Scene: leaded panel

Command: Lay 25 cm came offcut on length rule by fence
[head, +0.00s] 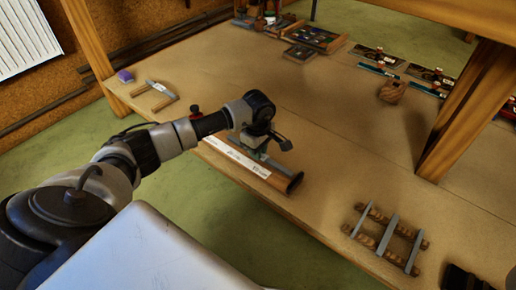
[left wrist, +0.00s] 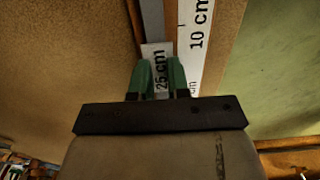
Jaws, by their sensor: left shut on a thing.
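My left gripper (head: 264,156) is over the length rule (head: 236,156) at the bench's front edge. In the left wrist view its green fingers (left wrist: 159,84) are shut on the 25 cm came offcut (left wrist: 152,18), a grey strip with a white "25 cm" label. The offcut runs lengthwise beside the white printed scale of the rule (left wrist: 195,45), roughly parallel to it. A dark wooden edge, seemingly the fence (left wrist: 134,22), runs along its other side. I cannot tell whether the offcut touches the rule or the fence.
A wooden rack (head: 362,238) with several grey strips stands near the front right. A bench post (head: 470,110) rises at the right. Trays of tools (head: 318,38) and a small wooden block (head: 392,91) lie farther back. The middle of the bench (head: 330,120) is clear.

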